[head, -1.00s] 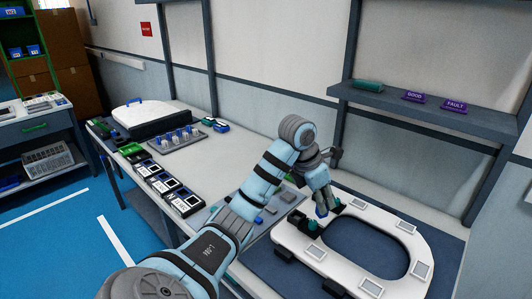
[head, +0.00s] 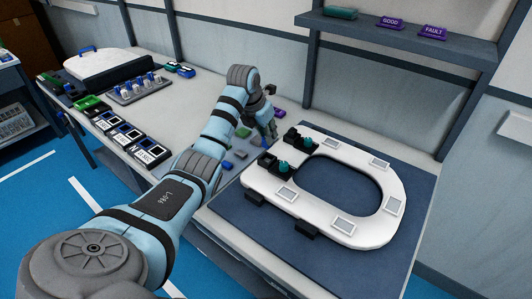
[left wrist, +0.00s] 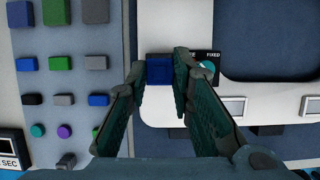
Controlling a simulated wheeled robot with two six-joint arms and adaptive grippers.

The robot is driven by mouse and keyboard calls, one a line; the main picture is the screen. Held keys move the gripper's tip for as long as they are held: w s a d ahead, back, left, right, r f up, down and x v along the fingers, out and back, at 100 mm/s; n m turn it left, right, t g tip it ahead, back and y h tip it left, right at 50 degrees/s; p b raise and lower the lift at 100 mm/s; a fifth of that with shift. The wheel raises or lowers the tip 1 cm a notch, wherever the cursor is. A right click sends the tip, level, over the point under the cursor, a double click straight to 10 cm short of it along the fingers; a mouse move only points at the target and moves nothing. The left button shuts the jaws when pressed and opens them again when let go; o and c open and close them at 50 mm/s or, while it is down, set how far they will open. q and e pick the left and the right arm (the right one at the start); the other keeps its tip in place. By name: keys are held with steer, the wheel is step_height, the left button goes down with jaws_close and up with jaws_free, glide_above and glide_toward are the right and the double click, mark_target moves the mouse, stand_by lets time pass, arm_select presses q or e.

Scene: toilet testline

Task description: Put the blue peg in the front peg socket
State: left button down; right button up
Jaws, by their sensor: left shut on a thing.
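My left gripper (head: 272,131) is beside the back left end of the white toilet seat (head: 262,186) in the head view. In the left wrist view my left gripper (left wrist: 160,72) is shut on a blue peg (left wrist: 159,70), which shows as a block between the fingertips. The peg is not clear in the head view. Two dark fixtures with teal knobs sit at the seat's left end, a front one (head: 272,166) and a back one (head: 296,139). The left wrist view shows a fixture marked FIXED (left wrist: 208,58), partly behind a finger. I cannot tell which opening is the front socket.
Loose blue, green and grey blocks (left wrist: 60,63) lie on a grey board left of the seat. A dark blue mat (head: 400,185) lies under the seat. Labelled boxes (head: 130,135) line the table's front edge. A shelf (head: 400,37) hangs above the back.

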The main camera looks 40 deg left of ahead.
mark_target(265, 147)
arm_select(q)
step_height(265, 147, down, 6)
steer(key=shift+s+d+r, duration=0.15)
steer(key=shift+f, duration=0.2)
steer(key=shift+f+b, duration=0.1)
steer(key=shift+b, duration=0.2)
steer(key=c, duration=1.4)
jaws_free()
steer(key=p+v, duration=0.1)
steer(key=v, duration=1.1)
steer(key=shift+p, duration=0.3)
